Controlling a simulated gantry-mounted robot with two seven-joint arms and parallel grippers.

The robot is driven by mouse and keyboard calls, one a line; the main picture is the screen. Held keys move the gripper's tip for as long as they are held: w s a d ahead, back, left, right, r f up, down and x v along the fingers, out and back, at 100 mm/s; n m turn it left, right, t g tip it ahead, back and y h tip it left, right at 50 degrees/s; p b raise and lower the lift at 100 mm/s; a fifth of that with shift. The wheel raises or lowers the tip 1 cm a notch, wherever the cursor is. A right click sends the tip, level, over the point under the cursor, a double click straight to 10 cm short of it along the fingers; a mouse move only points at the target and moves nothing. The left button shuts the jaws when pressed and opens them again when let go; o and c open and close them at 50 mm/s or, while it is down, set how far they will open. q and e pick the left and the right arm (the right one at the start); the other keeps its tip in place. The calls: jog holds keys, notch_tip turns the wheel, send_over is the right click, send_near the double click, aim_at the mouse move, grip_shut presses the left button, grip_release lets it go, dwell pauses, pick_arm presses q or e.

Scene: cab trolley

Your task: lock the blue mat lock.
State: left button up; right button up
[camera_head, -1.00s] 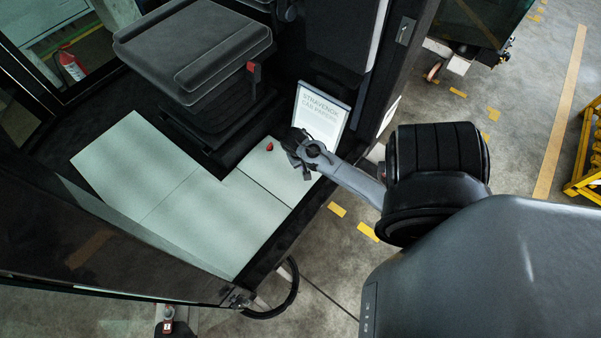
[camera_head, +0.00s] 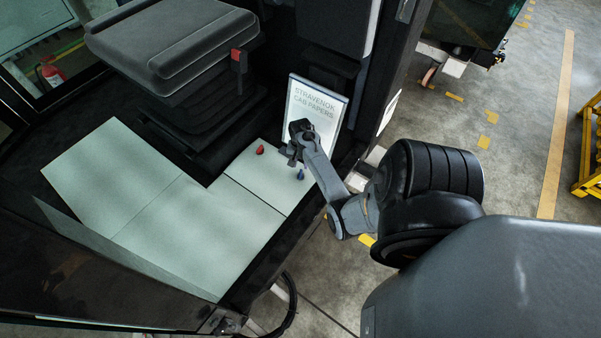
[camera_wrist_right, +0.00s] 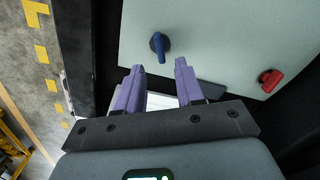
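The blue mat lock (camera_head: 301,174) is a small blue knob on the pale green mat (camera_head: 240,185) in the cab. In the right wrist view the blue lock (camera_wrist_right: 159,46) has its handle pointing down in the picture, towards the fingers. My right gripper (camera_head: 291,158) is above the mat close to the blue lock. In the wrist view its two purple fingers (camera_wrist_right: 159,82) stand apart with nothing between them, and the blue lock is beyond their tips. My left gripper is not in view.
A red knob (camera_head: 260,149) is on the same mat, and it shows at the right of the wrist view (camera_wrist_right: 270,80). A paper holder (camera_head: 312,115) stands behind my right gripper. The black seat (camera_head: 175,45) overhangs the mat's far side.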

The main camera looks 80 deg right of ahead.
aim_at(301, 173)
jog(key=shift+f+b, duration=0.7)
jog(key=shift+f, duration=2.4)
grip_shut()
